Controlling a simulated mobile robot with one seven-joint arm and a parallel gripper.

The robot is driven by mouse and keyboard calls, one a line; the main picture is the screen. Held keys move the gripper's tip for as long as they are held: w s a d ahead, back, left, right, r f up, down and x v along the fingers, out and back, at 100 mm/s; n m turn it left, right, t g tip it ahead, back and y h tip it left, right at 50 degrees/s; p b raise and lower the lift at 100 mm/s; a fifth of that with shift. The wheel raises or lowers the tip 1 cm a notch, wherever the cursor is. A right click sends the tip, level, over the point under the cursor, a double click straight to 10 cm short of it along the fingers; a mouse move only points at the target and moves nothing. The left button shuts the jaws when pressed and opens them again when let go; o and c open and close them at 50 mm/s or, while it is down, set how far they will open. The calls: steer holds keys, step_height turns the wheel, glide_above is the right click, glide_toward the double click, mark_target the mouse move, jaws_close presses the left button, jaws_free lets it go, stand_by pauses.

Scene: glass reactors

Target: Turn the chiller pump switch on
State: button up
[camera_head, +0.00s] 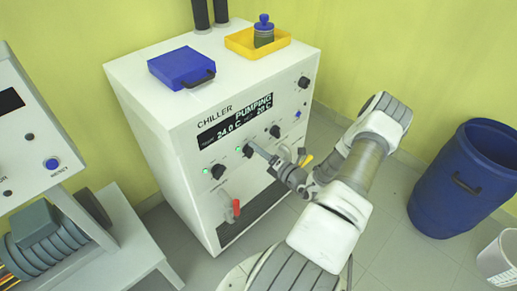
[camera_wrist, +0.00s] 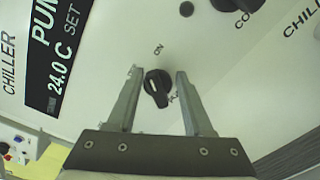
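The white chiller (camera_head: 165,130) stands in the middle of the head view, and its display (camera_head: 235,122) reads PUMPING, 24.0 C and 20 C. My gripper (camera_head: 251,148) is at the front panel, just below the display. In the wrist view my gripper (camera_wrist: 157,73) is open, with one finger on each side of a black rotary switch (camera_wrist: 157,87). Gaps show between the switch and both fingers. "ON" is printed near the switch; another label beside it is partly covered. In the head view my gripper hides this switch. A green light (camera_head: 238,150) shows beside it.
Other black knobs sit on the panel at lower left (camera_head: 218,172) and right (camera_head: 275,131). A red-handled valve (camera_head: 236,208) is low on the front. A blue case (camera_head: 181,67) and yellow tray (camera_head: 234,43) are on top. A blue barrel (camera_head: 455,190) stands right.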

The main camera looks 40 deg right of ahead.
steer(key=shift+d+r, duration=0.1)
steer(key=s+d+p, duration=0.1)
steer(key=s+p, duration=0.1)
steer(key=s, duration=1.5)
steer(key=shift+s+d, duration=0.15)
